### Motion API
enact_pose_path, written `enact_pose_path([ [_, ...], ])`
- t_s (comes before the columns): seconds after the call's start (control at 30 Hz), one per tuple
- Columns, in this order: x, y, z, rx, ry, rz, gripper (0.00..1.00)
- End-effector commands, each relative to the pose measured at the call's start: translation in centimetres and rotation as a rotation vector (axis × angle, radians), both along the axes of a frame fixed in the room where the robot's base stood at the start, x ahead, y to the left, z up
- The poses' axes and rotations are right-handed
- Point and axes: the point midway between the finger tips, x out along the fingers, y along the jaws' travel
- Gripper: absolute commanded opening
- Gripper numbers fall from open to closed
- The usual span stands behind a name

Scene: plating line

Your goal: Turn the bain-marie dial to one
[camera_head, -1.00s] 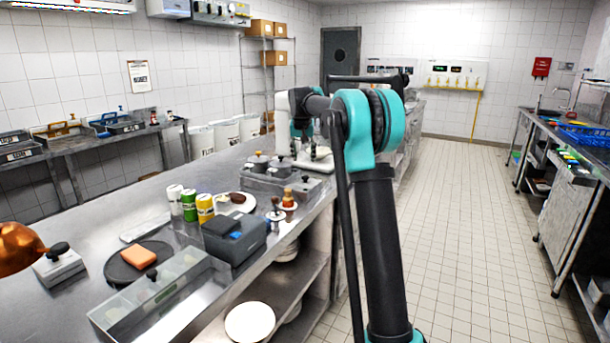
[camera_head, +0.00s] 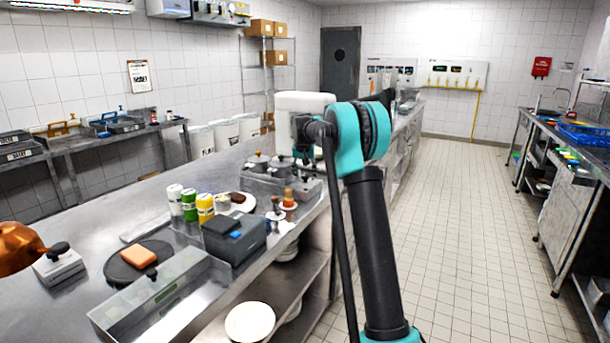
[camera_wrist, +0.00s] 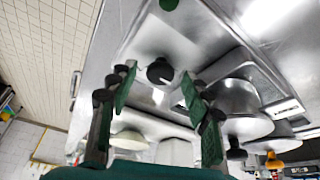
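The bain-marie (camera_head: 262,186) is a grey metal unit with lidded pots on the steel counter. In the wrist view its lidded pots (camera_wrist: 238,98) are at the right. The dial, a round black knob (camera_wrist: 160,70) with a small pale mark beside it, sits on a smooth metal face near the middle of the wrist view. My gripper (camera_wrist: 158,72) is open, with a green-padded finger on either side of the dial in the picture. I see no finger touching it and cannot tell how deep the fingertips reach. In the head view my arm partly hides the gripper and dial.
A dark grey box (camera_head: 234,238), bottles (camera_head: 190,205) and a plate (camera_head: 240,203) stand nearer on the counter. A clear-sided bin (camera_head: 165,295) is at its front. The tiled floor (camera_head: 470,220) to the right is clear.

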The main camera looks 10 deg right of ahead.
Motion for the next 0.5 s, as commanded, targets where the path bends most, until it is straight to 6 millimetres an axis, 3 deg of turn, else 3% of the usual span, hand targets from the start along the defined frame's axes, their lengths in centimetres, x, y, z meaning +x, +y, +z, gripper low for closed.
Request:
enact_pose_path([
  [0.03,0.00,0.00,0.01,0.000,0.000,0.000,0.42],
  [0.37,-0.01,0.01,0.02,0.000,0.000,0.000,0.01],
  [0.5,-0.01,0.03,0.02,0.000,0.000,-0.003,0.00],
])
